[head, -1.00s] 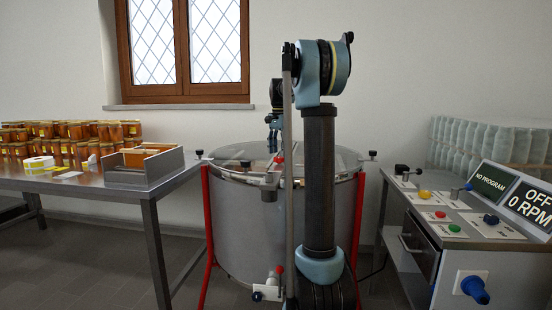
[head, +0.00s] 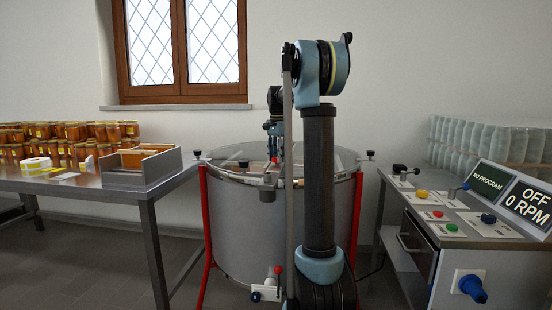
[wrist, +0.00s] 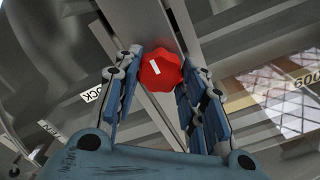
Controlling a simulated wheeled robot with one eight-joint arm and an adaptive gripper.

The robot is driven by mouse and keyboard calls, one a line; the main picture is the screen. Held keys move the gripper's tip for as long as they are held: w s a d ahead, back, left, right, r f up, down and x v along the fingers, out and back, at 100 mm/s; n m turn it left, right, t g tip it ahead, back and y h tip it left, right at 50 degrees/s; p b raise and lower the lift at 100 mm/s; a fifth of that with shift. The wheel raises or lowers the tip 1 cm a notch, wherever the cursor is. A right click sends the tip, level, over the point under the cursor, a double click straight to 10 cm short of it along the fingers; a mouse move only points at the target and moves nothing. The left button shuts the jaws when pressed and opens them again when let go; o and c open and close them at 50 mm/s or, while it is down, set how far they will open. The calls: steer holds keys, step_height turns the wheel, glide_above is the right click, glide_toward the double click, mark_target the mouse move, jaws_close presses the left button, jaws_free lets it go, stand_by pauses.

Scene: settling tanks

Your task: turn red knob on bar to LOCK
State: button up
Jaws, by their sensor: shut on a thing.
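The red knob (wrist: 160,70) sits on the grey bar (wrist: 146,22) in the wrist view. It has a lobed edge and a short white mark on top. My gripper (wrist: 163,78) is shut on the knob, with one finger on each side. A white label (wrist: 93,93) to the left of the knob seems to read LOCK, partly cut off. In the head view my gripper (head: 274,142) is low over the drum lid, mostly beside and behind my own arm. The knob there is a small red spot, hard to make out.
The steel drum (head: 235,215) stands on red legs. A table with honey jars (head: 70,132) and a metal tray (head: 143,180) is at left. A control panel (head: 461,225) with knobs and a screen reading OFF 0 RPM (head: 528,203) is at right.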

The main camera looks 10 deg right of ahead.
steer(key=shift+o, duration=0.2)
steer(key=shift+w+a+n, duration=0.2)
steer(key=shift+w+n, duration=0.05)
steer(key=shift+n, duration=1.45)
steer(key=n, duration=0.5)
steer(key=shift+c, duration=0.2)
steer(key=n, duration=0.5)
steer(key=shift+n, duration=0.4)
steer(key=shift+d+n, duration=0.1)
steer(key=shift+n, duration=1.7)
steer(key=shift+d, duration=0.1)
